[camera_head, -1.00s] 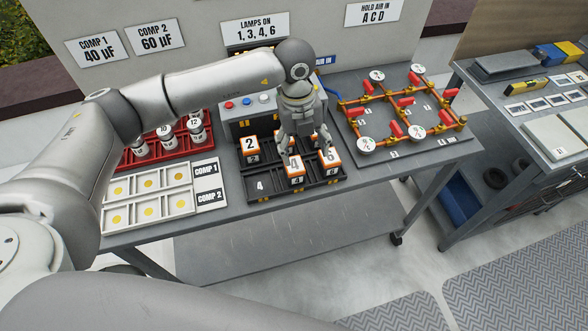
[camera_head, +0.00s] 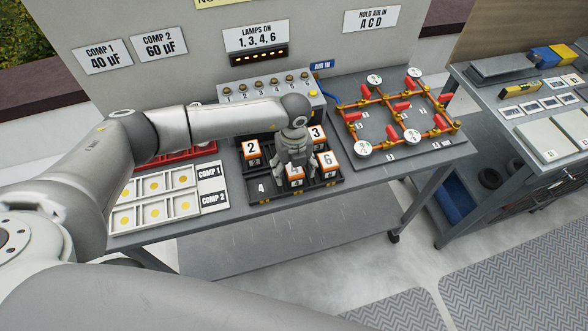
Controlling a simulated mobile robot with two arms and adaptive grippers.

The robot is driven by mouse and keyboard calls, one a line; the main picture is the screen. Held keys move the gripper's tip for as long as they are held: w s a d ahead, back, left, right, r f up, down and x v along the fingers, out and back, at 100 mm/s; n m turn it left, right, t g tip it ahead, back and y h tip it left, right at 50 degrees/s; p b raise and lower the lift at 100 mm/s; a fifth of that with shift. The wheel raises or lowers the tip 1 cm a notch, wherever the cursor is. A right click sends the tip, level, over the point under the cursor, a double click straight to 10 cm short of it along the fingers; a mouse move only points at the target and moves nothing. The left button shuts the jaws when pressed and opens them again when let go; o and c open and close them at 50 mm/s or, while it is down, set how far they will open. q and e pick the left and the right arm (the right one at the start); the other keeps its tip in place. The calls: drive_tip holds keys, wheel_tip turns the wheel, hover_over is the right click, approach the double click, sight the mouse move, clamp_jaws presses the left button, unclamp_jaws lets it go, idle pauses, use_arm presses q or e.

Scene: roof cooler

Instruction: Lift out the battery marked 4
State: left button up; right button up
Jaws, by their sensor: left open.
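The battery marked 4 (camera_head: 295,180) is orange and white and stands in the front middle of the black battery tray (camera_head: 262,198). My left gripper (camera_head: 293,167) points down right at this battery and covers part of its top. The gripper is open; whether its fingers touch the battery cannot be told. My right gripper is not in view.
Battery 2 (camera_head: 251,152) stands at the back left of the tray, battery 3 (camera_head: 317,138) at the back right and battery 6 (camera_head: 327,165) at the front right. The tray slot labelled 4 is empty. A switch box (camera_head: 272,96) stands behind, a pipe board (camera_head: 390,128) to the right.

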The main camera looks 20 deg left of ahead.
use_arm(q)
drive_tip(key=shift+f, duration=0.3)
drive_tip(key=c, duration=1.3)
drive_tip(key=shift+c, duration=0.2)
drive_tip(key=shift+r, duration=0.1)
